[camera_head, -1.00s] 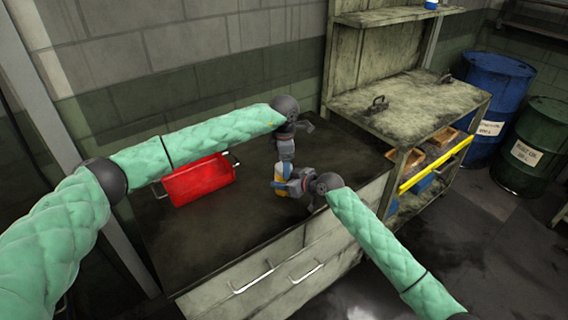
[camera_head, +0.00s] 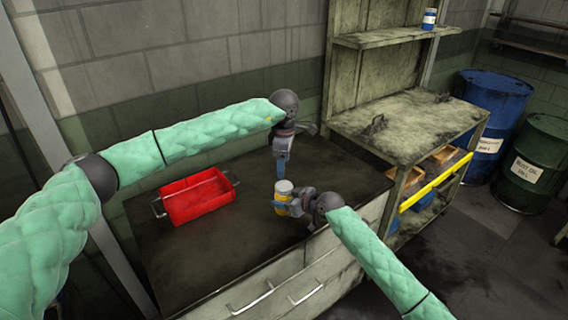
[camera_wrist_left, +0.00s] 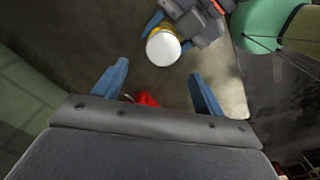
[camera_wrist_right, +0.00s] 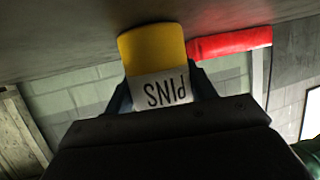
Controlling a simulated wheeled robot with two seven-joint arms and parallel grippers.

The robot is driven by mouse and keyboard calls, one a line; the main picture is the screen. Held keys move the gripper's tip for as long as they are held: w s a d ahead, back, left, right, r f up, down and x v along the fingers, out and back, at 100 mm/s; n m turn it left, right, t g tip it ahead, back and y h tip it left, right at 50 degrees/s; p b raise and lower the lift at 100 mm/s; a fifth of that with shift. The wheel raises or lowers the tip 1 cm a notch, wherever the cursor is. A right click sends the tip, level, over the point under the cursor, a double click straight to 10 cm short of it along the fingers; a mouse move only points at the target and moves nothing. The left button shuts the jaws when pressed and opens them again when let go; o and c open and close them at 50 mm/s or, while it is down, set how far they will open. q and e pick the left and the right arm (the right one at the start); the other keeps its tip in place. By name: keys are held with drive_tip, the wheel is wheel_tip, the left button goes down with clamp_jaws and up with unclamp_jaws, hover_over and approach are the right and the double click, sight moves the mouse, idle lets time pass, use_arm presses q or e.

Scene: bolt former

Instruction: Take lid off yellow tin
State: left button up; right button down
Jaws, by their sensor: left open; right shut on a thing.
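The yellow tin (camera_head: 282,208) stands upright on the workbench with a pale round top (camera_head: 284,186). Its label reads PINS in the right wrist view (camera_wrist_right: 166,92). My right gripper (camera_head: 286,205) is shut around the tin's side. My left gripper (camera_head: 281,170) is open and empty, pointing down just above and behind the tin. In the left wrist view the flat white top (camera_wrist_left: 163,48) with a gold rim lies beyond the open fingers, apart from them. The white top covers the tin; no inside shows.
A red tray (camera_head: 197,204) with handles lies on the workbench (camera_head: 225,245), left of the tin. The bench front left is clear.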

sight(284, 185)
use_arm(q)
drive_tip(key=m, duration=0.4)
drive_tip(key=shift+s+d+f, duration=0.1)
drive_tip(key=shift+s+f, duration=0.05)
drive_tip(key=shift+s, duration=0.05)
drive_tip(key=shift+f, duration=3.9)
drive_tip(key=c, duration=1)
drive_tip(key=n, duration=0.6)
drive_tip(key=shift+n, duration=0.3)
drive_tip(key=o, duration=1.1)
drive_tip(key=shift+c, duration=0.2)
